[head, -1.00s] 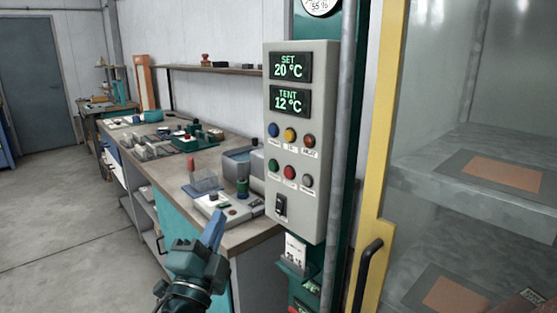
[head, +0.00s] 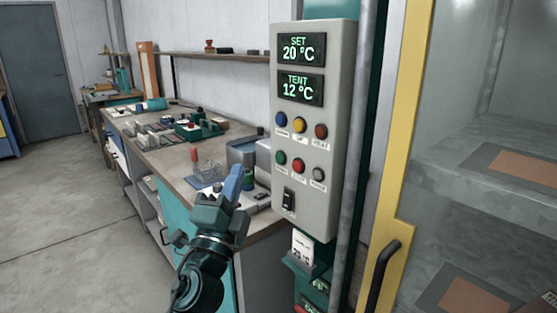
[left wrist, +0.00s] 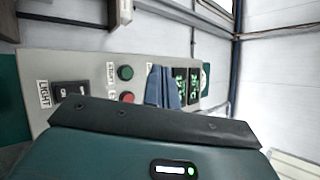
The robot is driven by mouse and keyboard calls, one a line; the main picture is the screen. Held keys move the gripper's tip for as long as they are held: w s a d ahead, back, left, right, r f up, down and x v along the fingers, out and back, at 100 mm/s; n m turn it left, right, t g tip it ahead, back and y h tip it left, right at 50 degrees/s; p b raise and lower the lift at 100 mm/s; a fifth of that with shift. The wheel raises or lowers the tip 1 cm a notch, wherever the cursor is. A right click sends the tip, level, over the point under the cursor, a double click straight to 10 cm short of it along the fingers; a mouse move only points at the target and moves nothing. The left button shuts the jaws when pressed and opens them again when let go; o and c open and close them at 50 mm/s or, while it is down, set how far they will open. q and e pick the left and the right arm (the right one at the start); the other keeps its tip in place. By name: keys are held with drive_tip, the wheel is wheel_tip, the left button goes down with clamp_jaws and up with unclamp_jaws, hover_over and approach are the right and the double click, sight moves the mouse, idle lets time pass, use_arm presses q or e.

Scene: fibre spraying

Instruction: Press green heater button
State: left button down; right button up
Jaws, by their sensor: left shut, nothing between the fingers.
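A grey control panel (head: 308,218) hangs on a green post, with two rows of round buttons. The green button (head: 281,158) is at the left of the lower row, beside a red button (head: 298,165). In the left wrist view the green button (left wrist: 125,73) lies left of my fingers, with the red one below it. My left gripper (head: 234,183) has blue fingers, shut and empty. In the head view its tips are left of the panel and a little lower than the green button, apart from it in the picture. My right gripper is not in view.
The panel displays (head: 301,90) read SET 20 °C and TENT 12 °C. A black switch (head: 288,199) sits below the buttons. A workbench (head: 168,165) with several devices stands behind my left gripper. A yellow-framed glass door (head: 408,110) with a black handle is on the right.

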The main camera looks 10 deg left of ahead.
sight(280, 158)
use_arm(q)
drive_tip(key=w+d+b, duration=0.2)
drive_tip(key=w+d, duration=0.2)
drive_tip(key=w, duration=0.1)
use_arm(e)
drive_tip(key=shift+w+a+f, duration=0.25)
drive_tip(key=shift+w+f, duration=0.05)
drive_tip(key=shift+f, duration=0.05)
use_arm(q)
drive_tip(key=shift+w, duration=0.1)
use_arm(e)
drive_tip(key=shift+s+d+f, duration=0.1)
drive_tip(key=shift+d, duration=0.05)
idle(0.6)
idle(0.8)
use_arm(q)
drive_tip(key=shift+w+d, duration=0.3)
drive_tip(key=shift+w, duration=0.05)
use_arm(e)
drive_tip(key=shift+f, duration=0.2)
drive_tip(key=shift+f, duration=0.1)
